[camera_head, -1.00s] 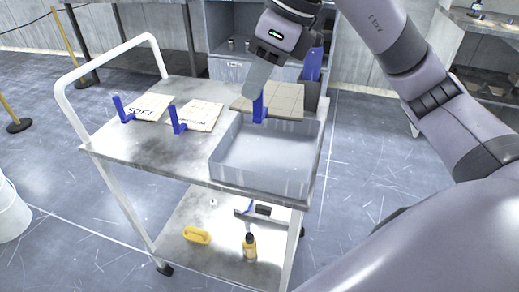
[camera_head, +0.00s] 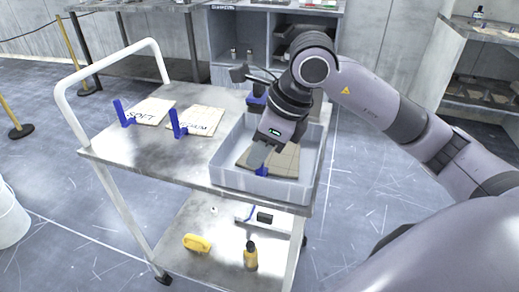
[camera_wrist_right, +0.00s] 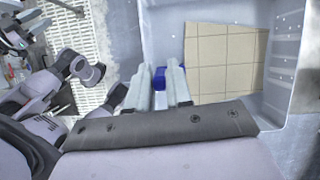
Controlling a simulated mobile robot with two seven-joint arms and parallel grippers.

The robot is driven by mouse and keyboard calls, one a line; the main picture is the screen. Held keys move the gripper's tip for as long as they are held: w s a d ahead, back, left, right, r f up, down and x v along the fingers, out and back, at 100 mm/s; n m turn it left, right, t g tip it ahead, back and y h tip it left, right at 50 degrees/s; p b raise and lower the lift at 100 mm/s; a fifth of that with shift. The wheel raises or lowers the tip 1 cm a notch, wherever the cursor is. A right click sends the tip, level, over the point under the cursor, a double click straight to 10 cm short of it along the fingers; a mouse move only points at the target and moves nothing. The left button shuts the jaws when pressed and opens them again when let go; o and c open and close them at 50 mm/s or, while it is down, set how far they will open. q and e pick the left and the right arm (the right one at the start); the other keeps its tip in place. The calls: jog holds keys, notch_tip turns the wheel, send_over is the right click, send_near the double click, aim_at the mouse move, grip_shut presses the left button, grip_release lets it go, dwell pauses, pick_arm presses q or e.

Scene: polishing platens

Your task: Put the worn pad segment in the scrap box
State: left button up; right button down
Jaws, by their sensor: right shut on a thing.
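The worn pad segment (camera_head: 285,160), a tan piece with a grid of grooves and a blue tab (camera_head: 262,171), is inside the walls of the grey open scrap box (camera_head: 235,183) on the cart. My right gripper (camera_head: 262,158) reaches down into the box, shut on the blue tab. The wrist view shows the pad (camera_wrist_right: 225,65) beside my right fingers (camera_wrist_right: 160,80), within the box walls (camera_wrist_right: 160,25). I cannot tell whether the pad touches the box floor.
Two other tan pads with blue tabs, one marked SOFT (camera_head: 152,112) and one seemingly MEDIUM (camera_head: 202,121), lie on the cart top (camera_head: 150,150) left of the box. The lower shelf holds a yellow object (camera_head: 197,243) and a bottle (camera_head: 250,255). Shelving (camera_head: 230,45) stands behind.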

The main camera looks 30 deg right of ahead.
jog(key=c, duration=1)
grip_release()
jog(key=shift+r, duration=0.1)
jog(key=p+v, duration=0.1)
jog(key=v, duration=1.1)
